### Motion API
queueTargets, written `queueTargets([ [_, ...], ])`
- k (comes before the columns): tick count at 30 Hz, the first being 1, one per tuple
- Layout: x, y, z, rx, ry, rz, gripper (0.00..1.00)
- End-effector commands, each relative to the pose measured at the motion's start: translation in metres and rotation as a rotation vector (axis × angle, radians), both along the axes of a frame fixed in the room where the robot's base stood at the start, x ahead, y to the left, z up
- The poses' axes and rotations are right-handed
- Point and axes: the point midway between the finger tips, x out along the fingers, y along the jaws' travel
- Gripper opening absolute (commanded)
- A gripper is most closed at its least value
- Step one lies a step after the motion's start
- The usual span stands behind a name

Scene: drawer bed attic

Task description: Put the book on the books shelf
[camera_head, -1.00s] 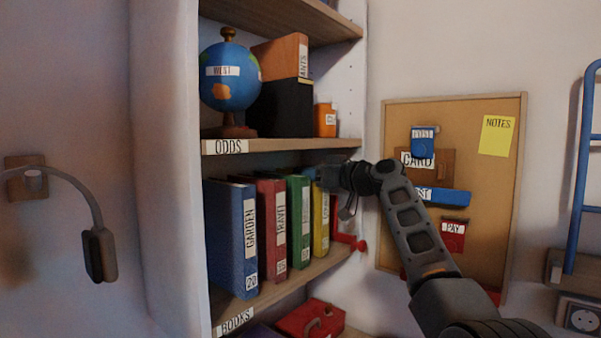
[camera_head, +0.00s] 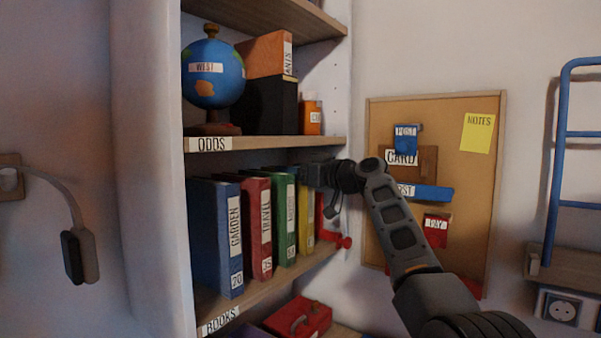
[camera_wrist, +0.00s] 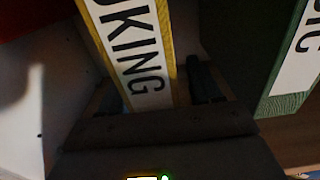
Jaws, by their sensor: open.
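A yellow book (camera_head: 305,225), its white label partly readable as "...OKING", stands upright on the books shelf (camera_head: 285,272) at the right end of a row. It also shows in the wrist view (camera_wrist: 166,50). My gripper (camera_head: 312,175) is at the upper part of its spine and hides some of it in the head view. In the wrist view my gripper (camera_wrist: 158,88) is open, with one finger on each side of the yellow book. Whether the fingers touch it I cannot tell.
A green book (camera_head: 283,215), a red book (camera_head: 257,225) and a blue book (camera_head: 216,235) stand to the left. A red bookend (camera_head: 338,240) is to the right. The odds shelf (camera_head: 270,143), holding a globe (camera_head: 213,75), is close above my gripper.

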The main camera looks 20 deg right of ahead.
Motion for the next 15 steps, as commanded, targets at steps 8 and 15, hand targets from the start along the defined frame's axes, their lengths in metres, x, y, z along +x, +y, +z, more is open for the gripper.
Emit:
queueTargets([
  [8,-0.021,-0.016,-0.001,0.000,-0.001,-0.001,0.64],
  [15,-0.062,-0.046,-0.001,-0.002,-0.003,-0.003,0.64],
])
